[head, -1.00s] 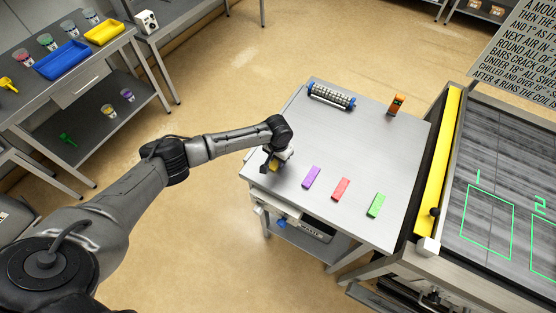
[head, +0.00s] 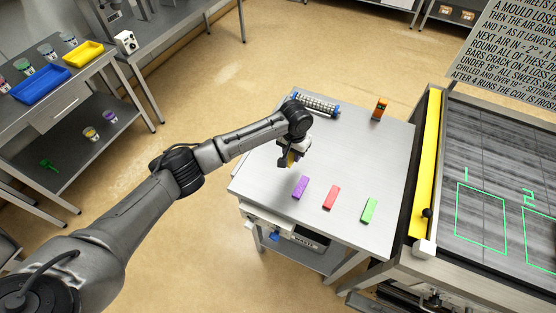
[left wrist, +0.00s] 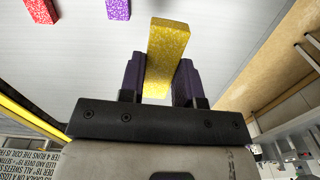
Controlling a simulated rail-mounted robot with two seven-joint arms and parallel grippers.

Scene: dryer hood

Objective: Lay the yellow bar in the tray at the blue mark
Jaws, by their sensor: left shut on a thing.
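The yellow bar (head: 290,159) is held in my left gripper (head: 293,163), over the steel table left of its middle. In the left wrist view the bar (left wrist: 168,45) stands between the two dark fingers of the gripper (left wrist: 160,82), which are shut on it. The bar appears raised off the table top. A blue tray (head: 38,85) and a yellow tray (head: 83,54) stand on the bench at the upper left. I cannot make out a blue mark. My right gripper is not in view.
Purple (head: 300,187), red (head: 331,197) and green (head: 369,210) bars lie in a row on the steel table (head: 350,150). A roller (head: 316,104) and an orange device (head: 379,109) stand at its back. A yellow-edged unit (head: 425,165) with green outlines borders it on the right.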

